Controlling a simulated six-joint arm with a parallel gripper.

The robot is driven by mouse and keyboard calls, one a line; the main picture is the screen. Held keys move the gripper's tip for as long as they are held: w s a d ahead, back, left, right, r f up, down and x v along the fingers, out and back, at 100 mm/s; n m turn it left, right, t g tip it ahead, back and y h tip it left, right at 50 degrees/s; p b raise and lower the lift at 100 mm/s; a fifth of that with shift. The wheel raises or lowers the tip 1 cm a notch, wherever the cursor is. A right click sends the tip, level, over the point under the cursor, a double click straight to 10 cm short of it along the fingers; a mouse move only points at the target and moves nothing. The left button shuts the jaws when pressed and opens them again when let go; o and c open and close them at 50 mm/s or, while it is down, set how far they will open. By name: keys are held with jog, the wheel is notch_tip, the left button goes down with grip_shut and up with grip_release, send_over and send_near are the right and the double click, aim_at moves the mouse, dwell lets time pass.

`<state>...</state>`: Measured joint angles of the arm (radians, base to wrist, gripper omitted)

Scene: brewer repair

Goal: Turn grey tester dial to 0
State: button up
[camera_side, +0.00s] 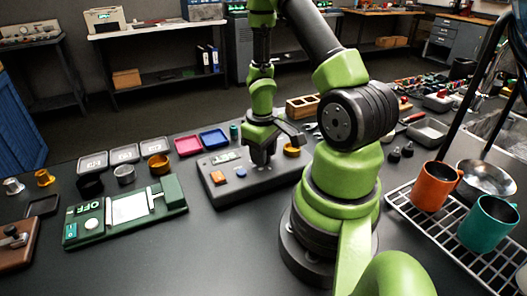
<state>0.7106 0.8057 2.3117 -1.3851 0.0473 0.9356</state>
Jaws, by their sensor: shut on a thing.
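The grey tester (222,194) is a flat box on the dark bench, in the middle of the picture. It has a small display, an orange button (213,177) and a blue button (240,173) on its top. My gripper (262,161) points down at the top of the tester, right of these buttons. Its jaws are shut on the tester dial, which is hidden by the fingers. The dial's pointer and marks cannot be read from here.
A green device (80,232) marked OFF lies to the left. Pink (188,146) and blue (215,139) trays sit behind the tester. An orange mug (432,187) and a teal mug (488,224) stand on a wire rack at right. The front bench is clear.

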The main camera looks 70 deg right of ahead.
jog(key=shift+n, duration=0.6)
jog(key=o, duration=0.9)
